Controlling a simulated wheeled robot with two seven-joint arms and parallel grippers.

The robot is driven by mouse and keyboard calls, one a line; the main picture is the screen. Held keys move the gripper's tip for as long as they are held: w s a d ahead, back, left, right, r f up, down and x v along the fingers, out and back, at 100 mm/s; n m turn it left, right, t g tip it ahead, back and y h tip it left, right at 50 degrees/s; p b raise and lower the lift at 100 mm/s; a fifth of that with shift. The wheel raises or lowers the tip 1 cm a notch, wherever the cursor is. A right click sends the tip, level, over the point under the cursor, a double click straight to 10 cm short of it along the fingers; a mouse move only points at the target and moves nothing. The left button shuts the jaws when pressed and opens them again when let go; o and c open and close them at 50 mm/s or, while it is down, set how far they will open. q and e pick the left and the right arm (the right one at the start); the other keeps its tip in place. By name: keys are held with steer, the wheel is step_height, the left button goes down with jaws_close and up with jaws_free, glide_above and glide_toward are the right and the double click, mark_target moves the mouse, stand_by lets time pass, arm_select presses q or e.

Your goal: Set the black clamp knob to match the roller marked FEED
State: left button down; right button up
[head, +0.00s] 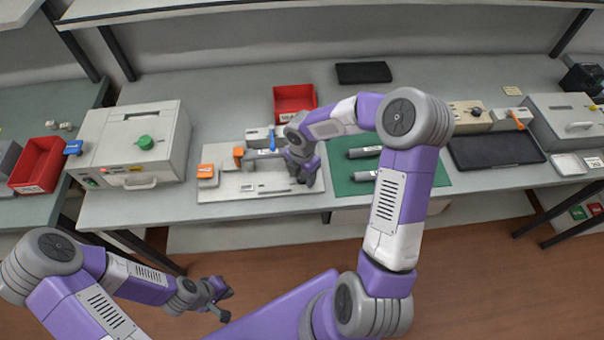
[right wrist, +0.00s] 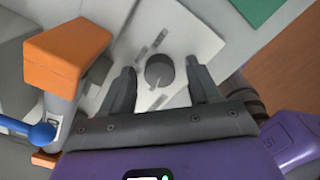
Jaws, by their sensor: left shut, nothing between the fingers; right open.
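My right gripper (head: 304,181) is low over the right part of the pale fixture board (head: 262,190) in the head view. In the right wrist view its two fingers (right wrist: 161,67) are apart, on either side of a round dark knob (right wrist: 160,70). Small grey labels sit on the board around the knob; I cannot read them. The gripper hides the knob in the head view. Two dark rollers, an upper one (head: 364,152) and a lower one (head: 363,175), lie on the green mat (head: 424,172); their markings are unreadable. My left gripper (head: 226,301) is shut and empty, away from the bench.
On the fixture stand orange blocks (head: 206,170) and a blue-tipped lever (head: 272,140); the lever's blue ball (right wrist: 42,134) and an orange block (right wrist: 66,57) are close to the right gripper. A red bin (head: 293,94) stands behind. A grey machine (head: 132,145) stands left.

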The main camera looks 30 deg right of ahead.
steer(key=c, duration=1)
steer(key=shift+c, duration=0.2)
steer(key=shift+m, duration=0.3)
steer(key=m+b, duration=0.1)
steer(key=m, duration=0.4)
steer(key=m+b, duration=0.1)
steer(key=m, duration=0.5)
steer(key=m+b, duration=0.1)
steer(key=m, duration=0.9)
